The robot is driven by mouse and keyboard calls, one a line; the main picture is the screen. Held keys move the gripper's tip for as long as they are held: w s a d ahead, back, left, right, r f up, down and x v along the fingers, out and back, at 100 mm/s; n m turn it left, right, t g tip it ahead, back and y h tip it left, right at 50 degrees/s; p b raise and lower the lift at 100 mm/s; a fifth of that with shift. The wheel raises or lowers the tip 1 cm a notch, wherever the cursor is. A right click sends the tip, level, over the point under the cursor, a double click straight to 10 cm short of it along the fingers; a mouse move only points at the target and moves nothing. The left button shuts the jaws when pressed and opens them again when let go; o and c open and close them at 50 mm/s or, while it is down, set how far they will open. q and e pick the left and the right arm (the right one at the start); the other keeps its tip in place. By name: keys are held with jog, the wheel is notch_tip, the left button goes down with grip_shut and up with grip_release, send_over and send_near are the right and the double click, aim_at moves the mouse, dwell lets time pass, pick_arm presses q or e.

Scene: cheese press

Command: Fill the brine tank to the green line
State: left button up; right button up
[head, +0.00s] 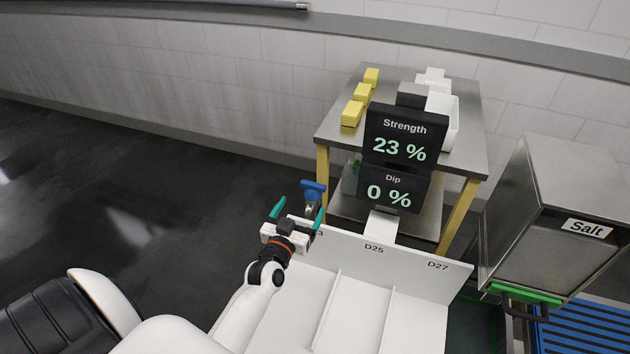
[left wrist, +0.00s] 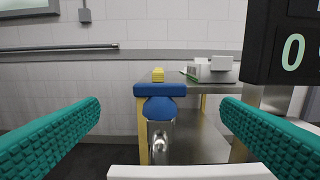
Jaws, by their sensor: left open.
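A blue-handled tap (head: 313,187) with a metal body stands just beyond my left gripper (head: 298,212). In the left wrist view the blue handle (left wrist: 160,91) is centred ahead, between the two teal fingers and touching neither. My left gripper is open and empty. No green line or water level can be made out. My right gripper is not in view.
A display (head: 405,135) reads Strength 23 % and Dip 0 %. Behind it, a steel-topped table (head: 470,130) bears yellow blocks (head: 352,113) and a white container (head: 452,125). A steel Salt bin (head: 570,190) stands at right. The dark floor at left is clear.

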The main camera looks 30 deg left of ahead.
aim_at(312, 188)
pick_arm(q)
jog(key=x, duration=0.5)
jog(key=shift+w+r, duration=0.1)
jog(key=shift+w, duration=0.2)
jog(key=x, duration=0.4)
jog(key=shift+p, duration=0.3)
jog(key=shift+w, duration=0.2)
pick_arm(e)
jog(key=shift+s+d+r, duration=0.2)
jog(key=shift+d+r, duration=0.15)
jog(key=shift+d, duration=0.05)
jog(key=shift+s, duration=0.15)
